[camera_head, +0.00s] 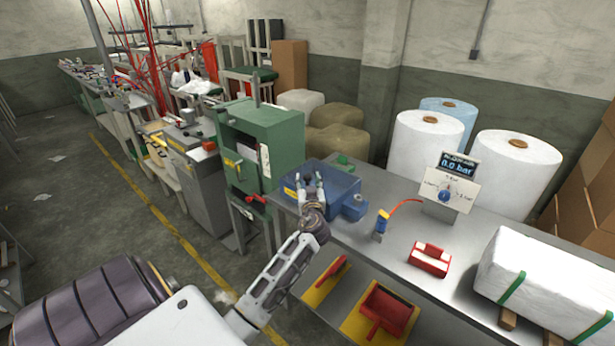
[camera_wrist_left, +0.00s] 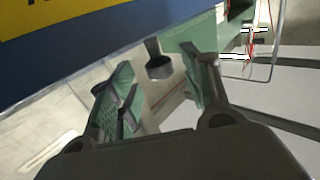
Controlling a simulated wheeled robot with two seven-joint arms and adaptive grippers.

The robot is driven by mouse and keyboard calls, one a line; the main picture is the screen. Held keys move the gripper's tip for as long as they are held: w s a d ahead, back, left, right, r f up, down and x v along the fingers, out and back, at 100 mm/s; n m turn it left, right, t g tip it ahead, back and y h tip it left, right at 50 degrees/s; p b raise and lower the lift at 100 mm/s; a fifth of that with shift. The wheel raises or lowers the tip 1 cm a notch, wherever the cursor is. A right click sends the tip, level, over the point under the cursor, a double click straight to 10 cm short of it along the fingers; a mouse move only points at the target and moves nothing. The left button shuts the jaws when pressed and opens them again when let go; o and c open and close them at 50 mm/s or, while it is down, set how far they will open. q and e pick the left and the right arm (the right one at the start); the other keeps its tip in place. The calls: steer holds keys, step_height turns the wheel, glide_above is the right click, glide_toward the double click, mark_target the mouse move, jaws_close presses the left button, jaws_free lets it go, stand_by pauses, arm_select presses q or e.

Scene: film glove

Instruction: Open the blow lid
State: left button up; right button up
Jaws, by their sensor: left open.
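The blue box (camera_head: 338,184) with a yellow label stands at the left end of the grey workbench, and its top looks closed. I take its top to be the blow lid. My left gripper (camera_head: 309,182) is open in front of the box and hides part of its front. In the left wrist view, the blue face (camera_wrist_left: 75,45) with its yellow label fills the upper left. A dark round knob (camera_wrist_left: 160,66) shows between the open fingers of my left gripper (camera_wrist_left: 160,88), beyond them. I cannot tell if they touch it. My right gripper is not in view.
On the bench (camera_head: 400,258) are a blue and yellow tool (camera_head: 381,222), a red block (camera_head: 430,259), a pressure gauge panel (camera_head: 451,188) reading 0.0 bar and a white wrapped bale (camera_head: 545,280). A green machine (camera_head: 262,145) stands left of the box. White rolls (camera_head: 425,143) stand behind.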

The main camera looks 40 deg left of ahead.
mark_target(308, 180)
arm_select(q)
steer(key=shift+x, duration=1.6)
jaws_close()
